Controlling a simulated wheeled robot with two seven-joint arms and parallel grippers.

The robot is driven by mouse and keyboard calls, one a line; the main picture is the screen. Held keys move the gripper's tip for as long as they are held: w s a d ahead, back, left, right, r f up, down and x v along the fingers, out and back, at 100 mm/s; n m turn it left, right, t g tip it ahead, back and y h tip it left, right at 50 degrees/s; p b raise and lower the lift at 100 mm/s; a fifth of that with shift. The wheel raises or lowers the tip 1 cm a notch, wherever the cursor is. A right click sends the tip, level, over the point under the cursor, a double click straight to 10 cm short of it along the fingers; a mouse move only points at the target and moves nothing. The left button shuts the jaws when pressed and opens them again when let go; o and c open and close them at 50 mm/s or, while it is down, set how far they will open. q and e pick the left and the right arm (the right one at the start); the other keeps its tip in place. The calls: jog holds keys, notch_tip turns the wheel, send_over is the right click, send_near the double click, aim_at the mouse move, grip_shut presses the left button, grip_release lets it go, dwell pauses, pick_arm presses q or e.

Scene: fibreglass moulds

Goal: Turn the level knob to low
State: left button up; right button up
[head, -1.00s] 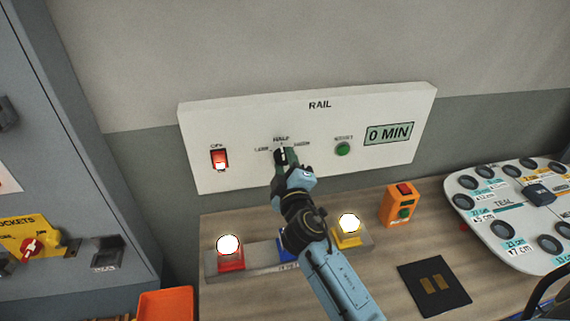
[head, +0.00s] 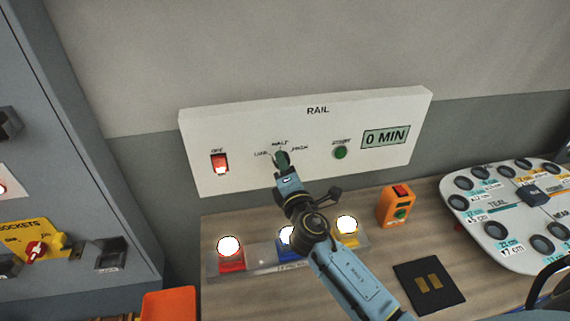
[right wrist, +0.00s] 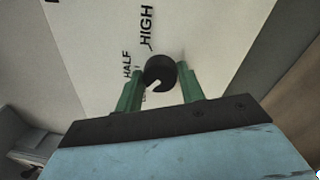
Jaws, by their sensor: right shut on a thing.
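The level knob (right wrist: 160,69) is small, round and dark, with a pale pointer mark. It sits on the white RAIL panel (head: 240,120), below the HALF label and between the low and high labels. In the right wrist view the pointer slants down-left, toward a label that the gripper's left finger partly hides. My right gripper (head: 281,161) is at the panel, its green fingers on either side of the knob and shut on it. In the head view the fingers hide the knob. My left gripper is not in view.
The panel also has a lit red switch (head: 220,163), a green button (head: 340,152) and a 0 MIN display (head: 386,138). Below, a strip with lit lamps (head: 265,268) lies under my right arm. An orange box (head: 395,206) stands to the right. A grey cabinet (head: 80,120) is at left.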

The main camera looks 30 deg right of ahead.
jog(key=shift+n, duration=0.6)
jog(key=o, duration=1)
jog(key=shift+c, duration=0.2)
jog(key=r+b+v, duration=0.1)
jog(key=b+v, duration=0.1)
jog(key=v, duration=1.1)
jog(key=shift+s+f, duration=0.25)
jog(key=shift+f, duration=0.15)
